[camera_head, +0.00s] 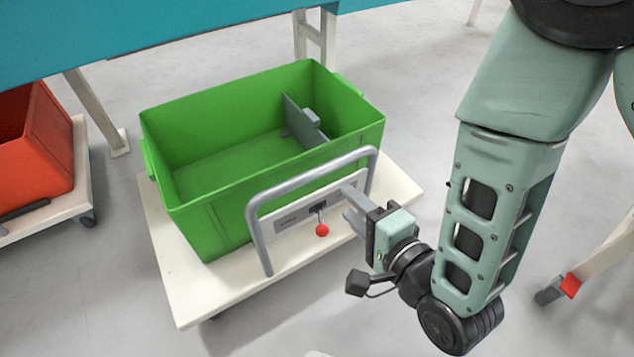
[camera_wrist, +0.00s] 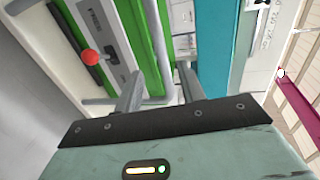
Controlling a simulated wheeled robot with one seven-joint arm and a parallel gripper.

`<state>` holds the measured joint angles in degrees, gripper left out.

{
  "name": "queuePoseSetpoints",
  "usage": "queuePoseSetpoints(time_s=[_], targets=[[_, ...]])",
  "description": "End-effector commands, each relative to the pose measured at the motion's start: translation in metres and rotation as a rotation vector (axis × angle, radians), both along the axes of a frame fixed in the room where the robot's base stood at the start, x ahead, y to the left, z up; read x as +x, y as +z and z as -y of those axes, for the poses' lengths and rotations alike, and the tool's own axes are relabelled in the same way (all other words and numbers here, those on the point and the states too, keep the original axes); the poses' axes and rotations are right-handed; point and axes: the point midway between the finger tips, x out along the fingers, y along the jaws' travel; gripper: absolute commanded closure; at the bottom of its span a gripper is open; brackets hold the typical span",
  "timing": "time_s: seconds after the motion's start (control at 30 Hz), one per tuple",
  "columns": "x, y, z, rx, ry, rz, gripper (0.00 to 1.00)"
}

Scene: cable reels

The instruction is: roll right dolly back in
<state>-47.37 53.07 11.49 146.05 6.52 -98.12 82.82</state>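The right dolly (camera_head: 190,300) is a white platform on castors, standing in front of the teal table. It carries a green crate (camera_head: 225,215) with a grey divider inside. A grey tubular handle (camera_head: 310,172) rises at its near side. Behind it a grey panel (camera_head: 285,224) bears a lever with a red ball knob (camera_head: 322,230), which also shows in the wrist view (camera_wrist: 90,57). My gripper (camera_head: 352,205) is at the handle's right end, fingers pointing at the crate. Its fingers (camera_wrist: 158,90) are apart in the wrist view, with a grey bar near their tips; contact is unclear.
A teal table (camera_head: 150,28) on white legs stands behind. At left, a second white dolly (camera_head: 82,170) carries a red crate (camera_head: 50,150). At right, a pale leg with a red-marked foot (camera_head: 570,286) stands on the floor. Grey floor lies open between the dollies.

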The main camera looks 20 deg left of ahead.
Motion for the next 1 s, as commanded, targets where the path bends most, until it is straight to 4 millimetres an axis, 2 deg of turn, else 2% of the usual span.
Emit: queuePoseSetpoints(time_s=[0.03,0.3,0.5,0.7,1.0], targets=[[0.002,-0.006,-0.002,0.004,0.0,0.003,0.6],[0.022,-0.011,-0.026,0.005,0.001,0.004,0.6],[0.048,-0.017,-0.058,0.003,0.001,0.002,0.6],[0.067,-0.022,-0.08,0.002,0.0,0.001,0.6],[0.076,-0.023,-0.09,0.0,0.0,0.0,0.6]])
